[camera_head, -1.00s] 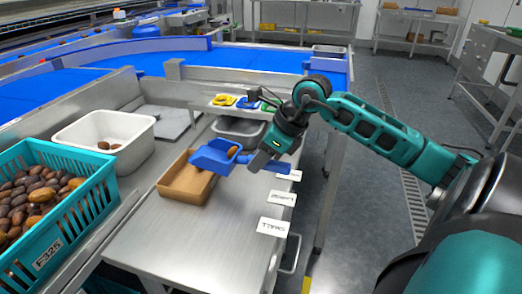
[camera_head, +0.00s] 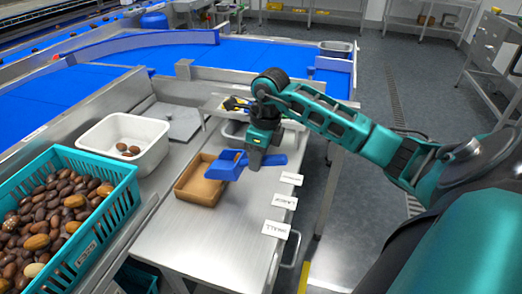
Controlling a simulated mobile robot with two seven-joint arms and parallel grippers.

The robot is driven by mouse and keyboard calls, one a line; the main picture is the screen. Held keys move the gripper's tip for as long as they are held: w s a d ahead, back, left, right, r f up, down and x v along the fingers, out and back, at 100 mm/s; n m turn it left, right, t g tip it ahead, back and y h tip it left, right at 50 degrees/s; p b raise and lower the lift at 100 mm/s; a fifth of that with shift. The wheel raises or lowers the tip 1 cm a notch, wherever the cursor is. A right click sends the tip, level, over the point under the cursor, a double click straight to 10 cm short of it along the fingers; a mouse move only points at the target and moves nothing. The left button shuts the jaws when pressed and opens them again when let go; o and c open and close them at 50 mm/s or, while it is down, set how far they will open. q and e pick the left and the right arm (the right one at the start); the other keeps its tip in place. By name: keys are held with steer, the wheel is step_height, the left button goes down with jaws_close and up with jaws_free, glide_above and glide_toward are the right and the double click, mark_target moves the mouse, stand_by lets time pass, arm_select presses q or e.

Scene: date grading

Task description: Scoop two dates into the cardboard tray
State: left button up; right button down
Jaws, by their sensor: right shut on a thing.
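The blue scoop (camera_head: 225,168) is held by my right gripper (camera_head: 256,163), which is shut on its handle. The scoop's pan is over the right part of the brown cardboard tray (camera_head: 190,192) and hides some of it. I see no date in the scoop's pan from this angle. No date shows in the visible part of the tray. Two brown dates (camera_head: 128,149) lie in the white bin (camera_head: 94,148) left of the tray. My left gripper is not in view.
A teal crate (camera_head: 121,184) full of dates stands at the left. White label cards (camera_head: 275,229) lie along the steel table's (camera_head: 200,240) right edge. The table's front is clear. A blue conveyor (camera_head: 240,60) runs behind.

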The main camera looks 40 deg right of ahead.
steer(key=shift+w+a+r+g+h+p, duration=0.3)
steer(key=shift+w+r+g+p, duration=0.25)
steer(key=shift+p, duration=0.2)
steer(key=shift+w+a+r+g+h+p, duration=0.3)
steer(key=shift+w+r+g+p, duration=0.15)
steer(key=shift+r+p, duration=0.25)
steer(key=shift+w+a+r+g+h, duration=0.15)
steer(key=shift+w+a+r+g, duration=0.05)
steer(key=shift+w+g, duration=0.15)
steer(key=shift+w+a+r+g+h, duration=0.15)
steer(key=shift+w+r+g, duration=0.05)
steer(key=shift+w+g, duration=0.15)
steer(key=w+a+r+g+h, duration=0.2)
steer(key=w+r+g, duration=0.1)
steer(key=shift+w, duration=0.25)
steer(key=shift+r, duration=0.15)
